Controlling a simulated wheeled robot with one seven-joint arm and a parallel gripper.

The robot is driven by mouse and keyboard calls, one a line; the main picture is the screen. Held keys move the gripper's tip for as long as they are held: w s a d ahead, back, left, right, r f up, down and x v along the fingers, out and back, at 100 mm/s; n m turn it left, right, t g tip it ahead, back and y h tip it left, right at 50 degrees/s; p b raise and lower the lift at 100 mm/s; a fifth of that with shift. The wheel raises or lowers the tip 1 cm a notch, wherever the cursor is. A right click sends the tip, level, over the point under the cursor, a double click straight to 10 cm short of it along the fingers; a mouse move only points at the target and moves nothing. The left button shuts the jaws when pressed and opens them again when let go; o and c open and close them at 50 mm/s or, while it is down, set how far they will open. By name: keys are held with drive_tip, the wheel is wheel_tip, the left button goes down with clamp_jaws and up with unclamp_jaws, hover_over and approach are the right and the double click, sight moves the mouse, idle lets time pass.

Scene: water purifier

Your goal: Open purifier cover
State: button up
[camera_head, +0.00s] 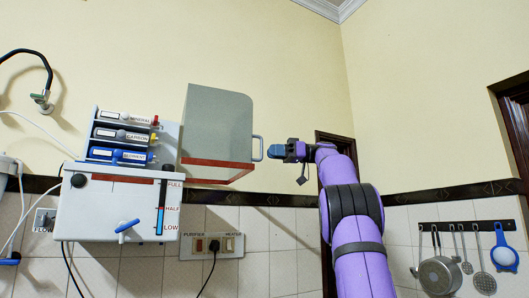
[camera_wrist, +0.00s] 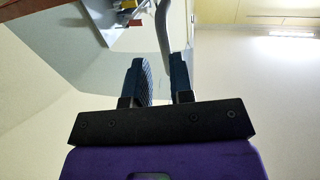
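The water purifier (camera_head: 118,210) is a white box on the wall at left. Its grey see-through cover (camera_head: 217,125), with a red lower band, stands swung out to the right of the body, leaving the labelled filter cartridges (camera_head: 122,135) exposed. A curved grey handle (camera_head: 261,148) is on the cover's right edge; it also shows in the wrist view (camera_wrist: 162,28). My gripper (camera_head: 274,151) is just right of the handle. In the wrist view my gripper (camera_wrist: 160,82) has its two dark fingers apart, with the handle ahead of and roughly between them. Contact is not visible.
A switch panel (camera_head: 212,245) with a plug is on the wall below the cover. A black hose with a tap (camera_head: 42,102) is at the far left. Hanging utensils (camera_head: 470,262) are at right. The space right of my gripper is free up to the door frame.

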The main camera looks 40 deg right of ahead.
drive_tip(key=v, duration=0.6)
drive_tip(key=shift+s+d, duration=0.25)
idle(0.3)
